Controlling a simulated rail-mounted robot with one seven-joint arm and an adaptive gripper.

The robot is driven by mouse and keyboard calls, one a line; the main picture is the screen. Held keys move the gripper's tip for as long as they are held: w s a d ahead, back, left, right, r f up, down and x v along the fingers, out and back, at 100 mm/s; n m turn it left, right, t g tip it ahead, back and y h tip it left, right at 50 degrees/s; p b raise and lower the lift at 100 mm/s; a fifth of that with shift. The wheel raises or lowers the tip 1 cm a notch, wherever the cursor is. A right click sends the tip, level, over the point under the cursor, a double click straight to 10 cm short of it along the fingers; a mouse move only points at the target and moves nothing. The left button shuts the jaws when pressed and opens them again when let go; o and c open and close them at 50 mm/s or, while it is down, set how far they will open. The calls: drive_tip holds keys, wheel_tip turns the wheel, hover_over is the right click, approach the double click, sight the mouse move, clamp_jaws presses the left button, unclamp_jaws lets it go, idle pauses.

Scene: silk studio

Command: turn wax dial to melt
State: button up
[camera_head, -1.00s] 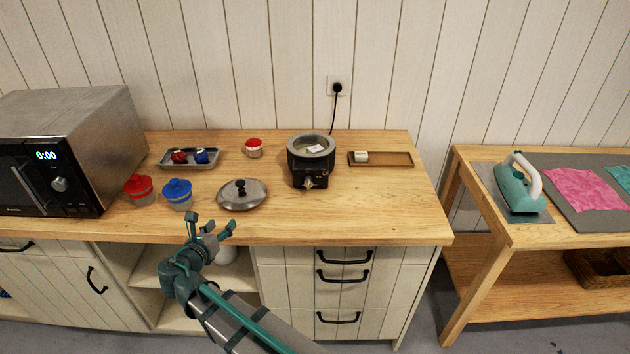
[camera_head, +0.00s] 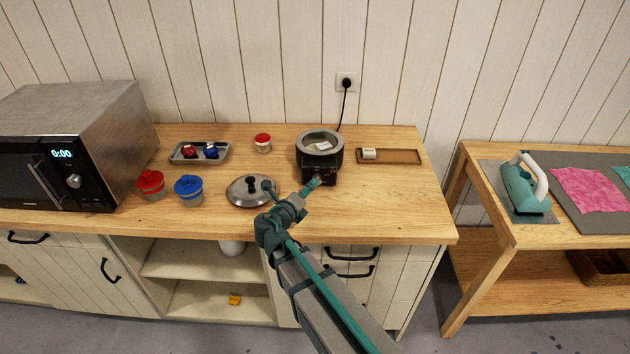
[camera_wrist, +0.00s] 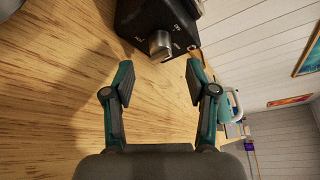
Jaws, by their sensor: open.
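The black wax melter (camera_head: 320,158) stands on the wooden counter with its grey-rimmed pot on top; a pale piece lies in the pot. In the wrist view its black base (camera_wrist: 152,20) is at the top, with a silver dial (camera_wrist: 160,46) on its front face. Small markings beside the dial are too small to read. My gripper (camera_head: 292,187) is open and empty in front of the melter's front. In the wrist view my gripper (camera_wrist: 158,82) has its fingers spread below the dial, apart from it. In the head view my fingers partly cover the dial area.
A metal lid (camera_head: 248,192) lies just left of my gripper. Blue (camera_head: 188,190) and red (camera_head: 150,184) lidded jars stand farther left. A wooden tray (camera_head: 402,157) lies right of the melter. A black cord runs to the wall socket (camera_head: 346,82). Counter right of my gripper is clear.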

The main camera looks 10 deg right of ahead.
drive_tip(key=p+x, duration=0.1)
drive_tip(key=x, duration=0.5)
clamp_jaws()
idle(0.3)
